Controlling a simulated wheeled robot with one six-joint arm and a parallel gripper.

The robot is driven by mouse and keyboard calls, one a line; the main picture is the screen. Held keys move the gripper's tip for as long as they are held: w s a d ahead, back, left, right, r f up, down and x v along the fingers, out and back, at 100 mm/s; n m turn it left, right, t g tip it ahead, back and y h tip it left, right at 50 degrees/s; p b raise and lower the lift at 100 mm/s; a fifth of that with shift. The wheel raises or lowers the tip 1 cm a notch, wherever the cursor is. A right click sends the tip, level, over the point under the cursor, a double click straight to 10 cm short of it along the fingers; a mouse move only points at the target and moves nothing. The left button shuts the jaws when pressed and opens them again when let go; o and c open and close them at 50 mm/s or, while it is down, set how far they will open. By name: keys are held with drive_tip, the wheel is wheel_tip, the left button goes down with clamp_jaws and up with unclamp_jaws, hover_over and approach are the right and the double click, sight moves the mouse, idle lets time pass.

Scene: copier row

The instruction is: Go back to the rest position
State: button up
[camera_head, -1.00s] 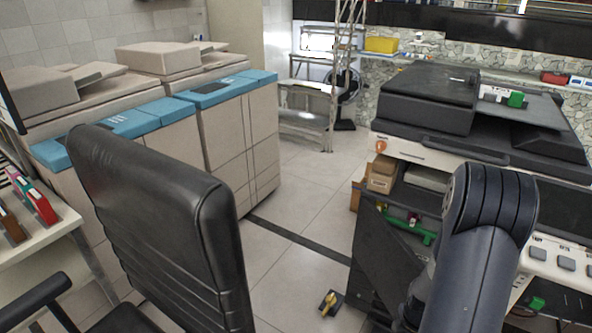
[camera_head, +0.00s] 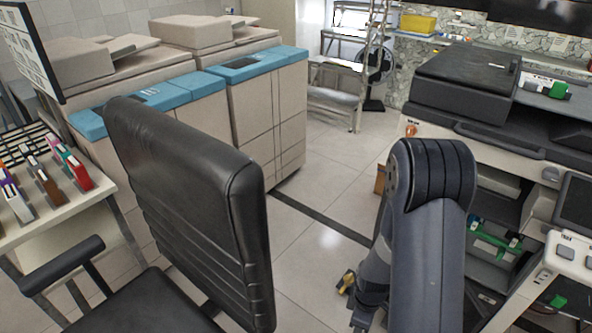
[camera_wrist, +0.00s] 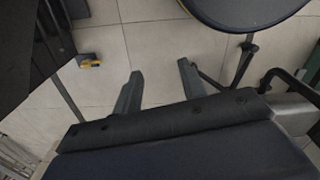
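My gripper (camera_wrist: 160,68) shows in the wrist view with its two grey fingers spread apart. Only bare floor tiles show between and beyond the fingers, so it holds nothing. In the head view my arm stands in front of the open copier (camera_head: 462,88) at the right.
A black office chair (camera_head: 185,190) stands close at left. Beige copiers with blue tops (camera_head: 235,68) line the back left. A small yellow-and-black object (camera_head: 346,281) lies on the floor; it shows in the wrist view (camera_wrist: 88,61). Tiled floor is clear between.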

drive_tip(key=w+a+m+p, duration=0.15)
drive_tip(key=w+a, duration=0.25)
drive_tip(key=a, duration=0.4)
drive_tip(key=w+a+m+p, duration=0.1)
drive_tip(key=w+a+m, duration=0.1)
drive_tip(key=w+a, duration=0.35)
wheel_tip(320, 180, up, 7)
drive_tip(key=s+a, duration=0.1)
drive_tip(key=shift+a+r, duration=0.15)
drive_tip(key=shift+a, duration=0.2)
drive_tip(key=shift+s, duration=0.1)
